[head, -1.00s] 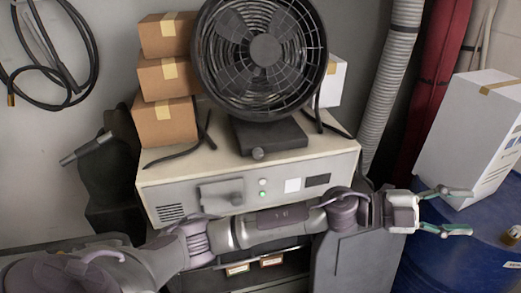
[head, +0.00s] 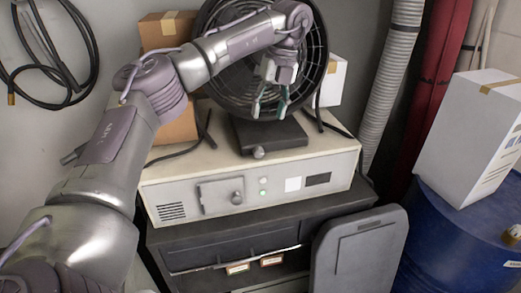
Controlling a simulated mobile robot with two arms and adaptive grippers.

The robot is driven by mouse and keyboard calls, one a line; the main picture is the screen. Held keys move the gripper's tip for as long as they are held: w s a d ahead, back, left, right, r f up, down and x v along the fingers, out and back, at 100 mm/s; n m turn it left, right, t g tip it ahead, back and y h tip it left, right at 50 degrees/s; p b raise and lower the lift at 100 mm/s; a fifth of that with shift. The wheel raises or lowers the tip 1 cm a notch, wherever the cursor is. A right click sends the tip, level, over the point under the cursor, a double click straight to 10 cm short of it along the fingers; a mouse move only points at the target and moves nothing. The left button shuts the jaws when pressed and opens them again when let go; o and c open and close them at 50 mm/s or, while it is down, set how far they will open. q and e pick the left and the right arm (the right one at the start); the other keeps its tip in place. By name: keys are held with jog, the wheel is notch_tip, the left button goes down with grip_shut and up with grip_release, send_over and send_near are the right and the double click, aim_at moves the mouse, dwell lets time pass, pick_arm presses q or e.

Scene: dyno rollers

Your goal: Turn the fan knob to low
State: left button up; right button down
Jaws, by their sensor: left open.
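The black fan (head: 226,92) stands on the beige cabinet in the head view, partly hidden behind my left arm. Its dark base (head: 270,135) rests on the cabinet top. A small grey fan knob (head: 258,153) is on the front edge of the base. My left gripper (head: 269,113) points down in front of the lower part of the fan, above the base. Its fingers are apart and empty, a short way above the knob. My right gripper is not seen.
The beige cabinet (head: 334,168) has a panel with a latch and a green light. Cardboard boxes (head: 165,28) stand left of the fan, partly behind my arm. A white box (head: 467,135) sits on a blue drum (head: 455,240) at right. Black cables lie on the cabinet top.

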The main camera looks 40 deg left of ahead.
pick_arm(q)
send_over(260, 149)
jog(key=w+d, duration=0.1)
jog(key=w+d+x, duration=0.1)
jog(key=x, duration=0.3)
jog(key=p+x, duration=0.2)
jog(key=x, duration=0.5)
jog(key=shift+s+a, duration=0.15)
jog(key=shift+s, duration=0.05)
jog(key=shift+f, duration=0.55)
